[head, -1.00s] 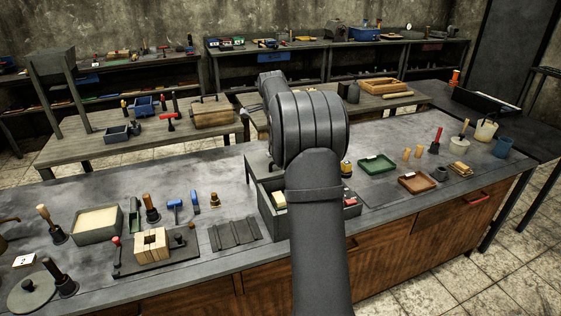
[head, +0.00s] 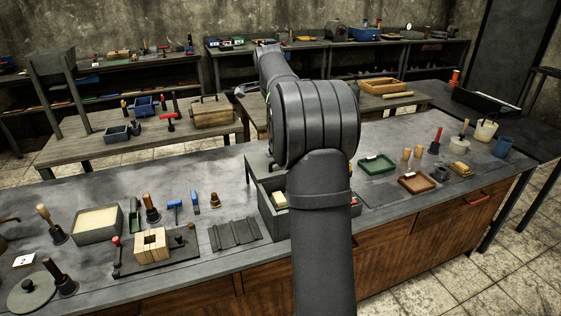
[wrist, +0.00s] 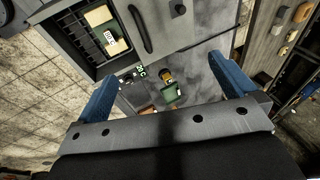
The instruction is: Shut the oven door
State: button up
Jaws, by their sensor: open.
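In the wrist view my gripper (wrist: 165,92) is open, its two blue fingers wide apart with nothing between them. At the top left of that view is a grey boxy unit (wrist: 65,38), which looks like the oven. It has an open space with cream and green blocks in it, and a dark bar handle (wrist: 140,30) and a knob (wrist: 178,9) to the right. The handle is ahead of the fingers and apart from them. I cannot tell the door's angle.
The grey workbench (head: 110,190) carries a mould block (head: 151,245), a sand box (head: 98,222) and small tools. Green (head: 377,164) and brown (head: 416,182) trays lie to the right. A wooden table stands behind.

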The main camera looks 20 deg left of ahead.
jog(key=shift+v, duration=1.05)
